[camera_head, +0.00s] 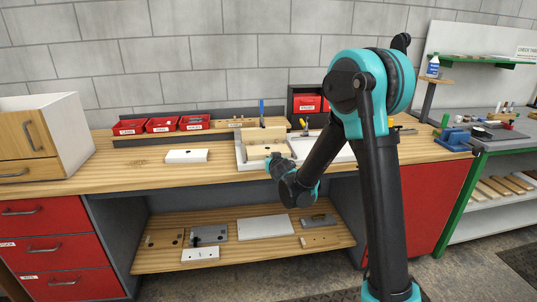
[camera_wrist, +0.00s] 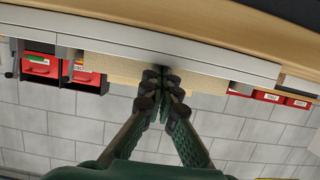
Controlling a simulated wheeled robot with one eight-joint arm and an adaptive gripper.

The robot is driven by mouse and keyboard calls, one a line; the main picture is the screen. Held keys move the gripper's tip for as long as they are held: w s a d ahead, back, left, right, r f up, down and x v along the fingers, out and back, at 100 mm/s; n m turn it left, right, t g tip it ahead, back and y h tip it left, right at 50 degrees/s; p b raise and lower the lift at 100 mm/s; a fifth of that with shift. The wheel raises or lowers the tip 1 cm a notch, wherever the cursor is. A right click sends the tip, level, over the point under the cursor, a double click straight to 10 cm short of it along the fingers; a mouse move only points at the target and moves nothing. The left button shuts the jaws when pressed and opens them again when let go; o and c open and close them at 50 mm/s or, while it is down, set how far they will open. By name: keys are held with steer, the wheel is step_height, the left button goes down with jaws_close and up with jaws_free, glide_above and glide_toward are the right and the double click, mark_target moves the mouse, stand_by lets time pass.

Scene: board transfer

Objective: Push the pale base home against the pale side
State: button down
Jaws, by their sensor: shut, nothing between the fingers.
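A pale wooden board (camera_head: 265,134) stands upright in a white shallow tray (camera_head: 246,166) at the middle of the bench. A second pale piece (camera_head: 258,152) lies low in front of it; the join between them is too small to judge. I cannot tell surely which is base or side. My gripper (camera_head: 274,160) is at the tray's front edge, close to the lower piece. In the wrist view my gripper (camera_wrist: 162,75) is shut and empty, its tips at a pale board (camera_wrist: 205,82) beyond the tray's rim (camera_wrist: 140,50). Contact is unclear, and the fingers hide part of the board.
Red bins (camera_head: 163,125) stand at the back left, and more red bins (camera_head: 307,103) in a dark rack behind the tray. A white block (camera_head: 186,156) lies left of the tray. A blue-handled tool (camera_head: 262,112) stands behind the board. The bench front left is clear.

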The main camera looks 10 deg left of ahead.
mark_target(269, 153)
steer(key=shift+w+a, duration=0.3)
steer(key=shift+w, duration=0.7)
steer(key=shift+w+a, duration=0.25)
steer(key=shift+w, duration=0.75)
steer(key=shift+w+a, duration=0.3)
steer(key=shift+w, duration=0.7)
steer(key=shift+w+a, duration=0.1)
steer(key=shift+w, duration=0.2)
steer(key=shift+s+d+r, duration=0.25)
steer(key=shift+s+r, duration=0.25)
steer(key=shift+s, duration=0.2)
steer(key=shift+s+d+r, duration=0.2)
steer(key=shift+s+r, duration=0.3)
steer(key=shift+s, duration=0.2)
